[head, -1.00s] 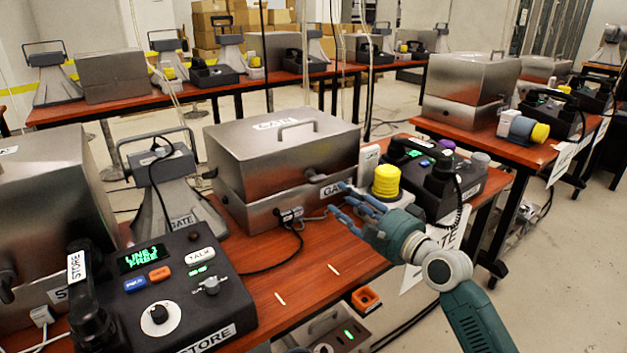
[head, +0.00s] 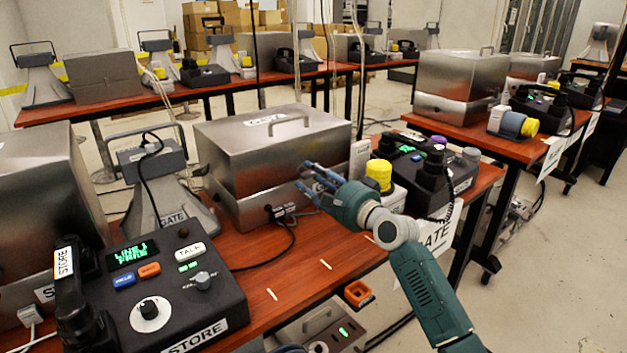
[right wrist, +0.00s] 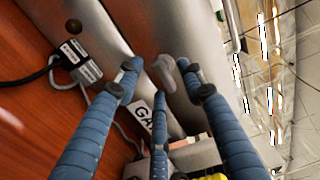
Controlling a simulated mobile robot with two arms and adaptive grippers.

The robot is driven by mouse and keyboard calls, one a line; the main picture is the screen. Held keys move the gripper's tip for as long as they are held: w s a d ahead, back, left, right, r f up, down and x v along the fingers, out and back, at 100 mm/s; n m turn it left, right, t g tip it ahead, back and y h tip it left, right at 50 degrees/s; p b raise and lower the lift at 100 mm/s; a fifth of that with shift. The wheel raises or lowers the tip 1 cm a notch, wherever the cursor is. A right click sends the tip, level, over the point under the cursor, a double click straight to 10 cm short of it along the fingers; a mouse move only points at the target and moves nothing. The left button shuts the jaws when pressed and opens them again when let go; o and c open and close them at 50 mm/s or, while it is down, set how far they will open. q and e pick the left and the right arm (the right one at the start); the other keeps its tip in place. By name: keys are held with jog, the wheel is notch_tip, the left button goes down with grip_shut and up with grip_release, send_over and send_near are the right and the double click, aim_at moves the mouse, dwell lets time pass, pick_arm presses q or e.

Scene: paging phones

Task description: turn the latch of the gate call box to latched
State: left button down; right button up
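The gate call box is a brushed-metal box (head: 225,170) with a handled lid, on the red-brown table in the middle of the head view. My right gripper (head: 308,178) is in front of its right half, its fingers hiding part of the front. In the right wrist view, the box front (right wrist: 105,50) fills the upper left. A grey latch (right wrist: 165,72) on it shows between the spread fingertips of my right gripper (right wrist: 158,78), which is open and empty. I cannot tell whether the fingers touch the latch. My left gripper is not in view.
A GATE horn speaker (head: 160,175) and a black STORE phone console (head: 160,290) stand left of the box. A yellow cylinder (head: 378,176) and another phone console (head: 440,165) stand right. A cable (head: 285,240) runs from the box front. The table's front strip is mostly clear.

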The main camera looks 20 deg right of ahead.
grip_shut()
